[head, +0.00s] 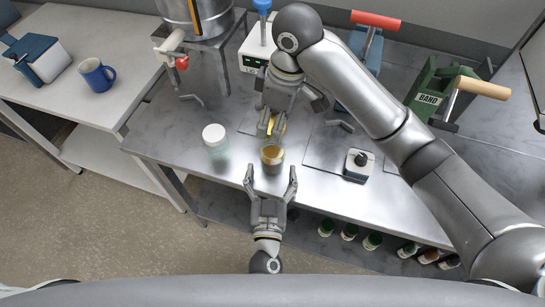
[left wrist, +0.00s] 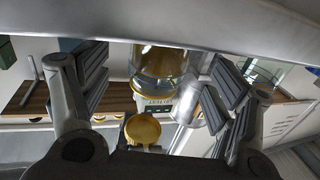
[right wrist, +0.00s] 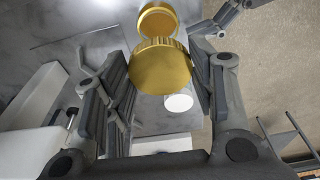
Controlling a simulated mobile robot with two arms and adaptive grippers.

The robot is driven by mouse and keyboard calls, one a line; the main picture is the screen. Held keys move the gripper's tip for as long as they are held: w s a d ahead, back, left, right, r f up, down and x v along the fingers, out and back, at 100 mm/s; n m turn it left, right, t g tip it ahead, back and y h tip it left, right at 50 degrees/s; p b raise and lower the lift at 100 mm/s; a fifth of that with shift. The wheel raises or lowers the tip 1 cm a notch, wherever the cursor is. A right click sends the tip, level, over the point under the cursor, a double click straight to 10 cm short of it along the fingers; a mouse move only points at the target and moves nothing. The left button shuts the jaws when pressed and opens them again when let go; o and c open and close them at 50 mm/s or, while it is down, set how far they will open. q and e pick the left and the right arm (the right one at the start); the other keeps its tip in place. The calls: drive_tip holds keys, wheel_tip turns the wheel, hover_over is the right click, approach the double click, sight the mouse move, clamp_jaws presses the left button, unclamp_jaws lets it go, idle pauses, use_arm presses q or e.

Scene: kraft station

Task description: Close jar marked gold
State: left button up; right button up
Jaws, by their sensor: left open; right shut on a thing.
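The gold-marked jar (head: 272,156) is a small clear jar with gold showing at its top, near the front edge of the metal bench. It shows between the spread fingers in the left wrist view (left wrist: 158,62) and beyond the lid in the right wrist view (right wrist: 157,20). My left gripper (head: 270,176) is open, its fingertips just in front of the jar. My right gripper (head: 271,126) is shut on a round gold lid (right wrist: 160,70), held behind the jar and apart from it. The lid is partly hidden by the fingers in the head view.
A white-lidded jar (head: 214,136) stands left of the gold jar. A small square device with a black knob (head: 359,163) is to the right. A white device with a display (head: 256,52) stands behind. Several small jars (head: 373,241) sit below the bench edge.

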sight(272, 168)
use_arm(q)
drive_tip(key=w, duration=0.5)
drive_tip(key=shift+d, duration=0.1)
drive_tip(key=c, duration=1.5)
drive_tip(key=shift+c, duration=0.2)
use_arm(e)
drive_tip(key=shift+f, duration=2.5)
